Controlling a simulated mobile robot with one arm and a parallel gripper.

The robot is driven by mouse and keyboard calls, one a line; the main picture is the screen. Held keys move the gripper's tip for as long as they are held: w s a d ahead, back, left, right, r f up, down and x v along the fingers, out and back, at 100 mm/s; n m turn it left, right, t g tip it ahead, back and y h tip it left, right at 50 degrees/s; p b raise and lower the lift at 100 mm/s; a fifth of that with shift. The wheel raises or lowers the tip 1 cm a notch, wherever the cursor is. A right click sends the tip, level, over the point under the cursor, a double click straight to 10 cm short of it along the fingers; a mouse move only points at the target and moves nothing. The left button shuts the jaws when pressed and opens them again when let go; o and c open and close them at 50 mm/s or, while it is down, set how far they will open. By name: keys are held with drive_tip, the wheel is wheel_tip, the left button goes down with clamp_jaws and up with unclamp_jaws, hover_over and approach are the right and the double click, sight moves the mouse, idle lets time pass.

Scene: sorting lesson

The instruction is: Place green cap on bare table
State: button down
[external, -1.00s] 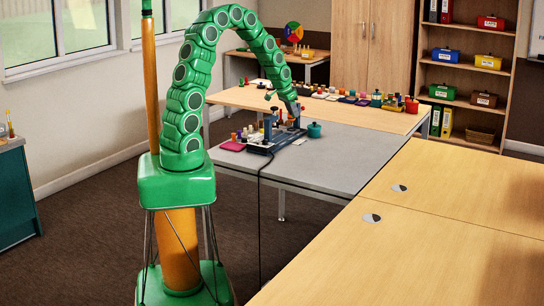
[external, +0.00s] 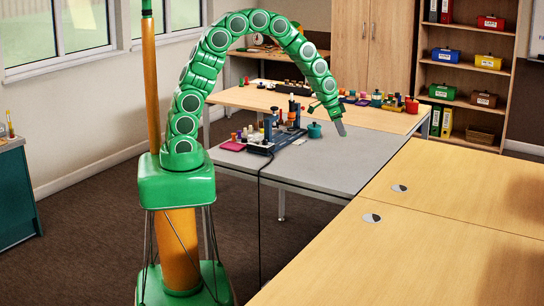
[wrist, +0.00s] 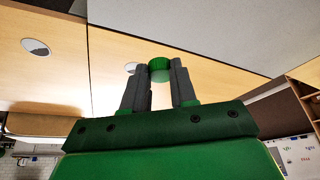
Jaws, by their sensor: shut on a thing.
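My gripper (external: 341,131) is in the air over the right part of the grey table, past the device. In the wrist view the two grey fingers (wrist: 160,85) are shut on a small green cap (wrist: 160,64), which sits between their tips. In the external view the cap is too small to make out clearly. The bare wooden table (external: 450,200) is at the front right, with only flat round discs on it. It also shows in the wrist view (wrist: 60,75) beyond the gripper.
A blue-grey device (external: 283,128) stands on the grey table (external: 335,170), with a teal pot (external: 314,130) and a magenta pad (external: 232,146) beside it. A wooden table (external: 390,118) behind holds several pots and pads. The bare table is broadly clear.

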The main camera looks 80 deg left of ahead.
drive_tip(key=s+d+m+g+h, duration=0.1)
drive_tip(key=s+d+m, duration=0.15)
drive_tip(key=d, duration=1.15)
drive_tip(key=s+d+m+h, duration=0.1)
drive_tip(key=s+d+m, duration=0.15)
drive_tip(key=d, duration=1.05)
drive_tip(key=s+d+m+g, duration=0.1)
drive_tip(key=s+d+m, duration=0.15)
drive_tip(key=d, duration=1.15)
drive_tip(key=s+d+m+g+h, duration=0.2)
drive_tip(key=s+d+m, duration=0.5)
drive_tip(key=s+d, duration=2.35)
wheel_tip(320, 180, down, 6)
drive_tip(key=s+a, duration=0.1)
drive_tip(key=shift+s+a+r, duration=0.2)
drive_tip(key=shift+s+a, duration=0.05)
drive_tip(key=shift+s, duration=0.15)
